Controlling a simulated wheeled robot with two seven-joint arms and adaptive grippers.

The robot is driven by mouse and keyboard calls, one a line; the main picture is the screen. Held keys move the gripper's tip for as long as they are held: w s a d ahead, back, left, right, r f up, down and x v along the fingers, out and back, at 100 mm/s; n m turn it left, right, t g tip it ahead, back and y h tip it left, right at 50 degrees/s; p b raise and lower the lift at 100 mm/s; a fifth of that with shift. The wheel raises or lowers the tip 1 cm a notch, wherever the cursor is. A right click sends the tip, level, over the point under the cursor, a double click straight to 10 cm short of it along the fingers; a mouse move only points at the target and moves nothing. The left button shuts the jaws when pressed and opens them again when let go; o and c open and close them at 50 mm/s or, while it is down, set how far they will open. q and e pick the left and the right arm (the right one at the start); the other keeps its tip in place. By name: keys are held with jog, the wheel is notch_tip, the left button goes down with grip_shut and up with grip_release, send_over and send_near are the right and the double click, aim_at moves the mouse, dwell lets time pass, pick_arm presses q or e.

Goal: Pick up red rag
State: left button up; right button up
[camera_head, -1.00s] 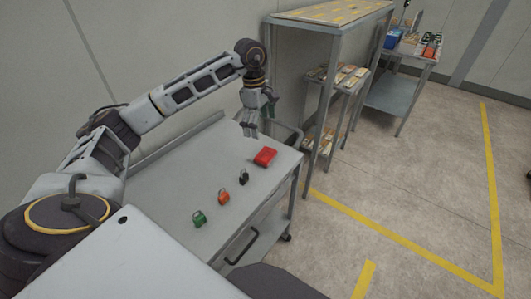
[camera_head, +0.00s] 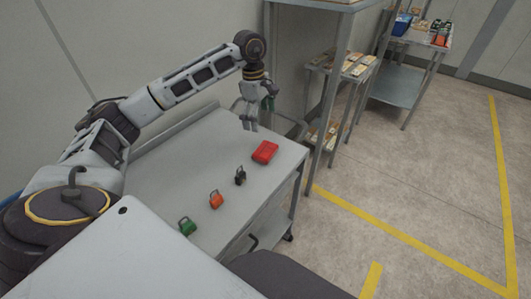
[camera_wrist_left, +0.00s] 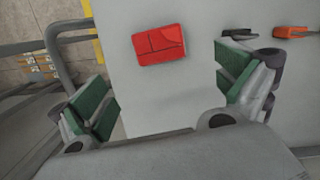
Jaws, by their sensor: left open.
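The red rag (camera_head: 265,151) lies folded and flat on the grey cart top (camera_head: 165,192), near its far right end. It also shows in the left wrist view (camera_wrist_left: 159,45), lying between and beyond the fingers. My left gripper (camera_head: 249,122) points down above the cart, a little behind and left of the rag. In the left wrist view its green-padded fingers (camera_wrist_left: 170,95) are wide apart with nothing between them. The gripper is not touching the rag. My right gripper is not in view.
A black padlock (camera_head: 240,177), an orange padlock (camera_head: 215,200) and a green padlock (camera_head: 187,226) stand in a row along the cart's front side. A metal rack (camera_head: 335,75) with small packs stands behind the cart. Floor with yellow lines is open at right.

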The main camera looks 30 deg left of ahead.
pick_arm(q)
send_over(265, 149)
jog(key=f, duration=0.7)
jog(key=shift+a+f, duration=0.3)
jog(key=shift+a, duration=0.1)
jog(key=shift+f, duration=0.45)
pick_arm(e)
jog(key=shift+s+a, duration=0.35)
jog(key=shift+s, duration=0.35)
pick_arm(q)
jog(key=shift+d+f, duration=0.1)
jog(key=shift+f, duration=0.05)
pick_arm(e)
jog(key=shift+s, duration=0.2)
pick_arm(q)
jog(key=shift+d+f+p, duration=0.2)
jog(key=shift+f+p, duration=0.4)
jog(key=shift+f, duration=1.35)
jog(key=shift+w+f, duration=0.1)
jog(key=shift+f, duration=0.4)
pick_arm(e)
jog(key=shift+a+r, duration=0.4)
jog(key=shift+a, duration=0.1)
pick_arm(q)
jog(key=shift+c, duration=0.4)
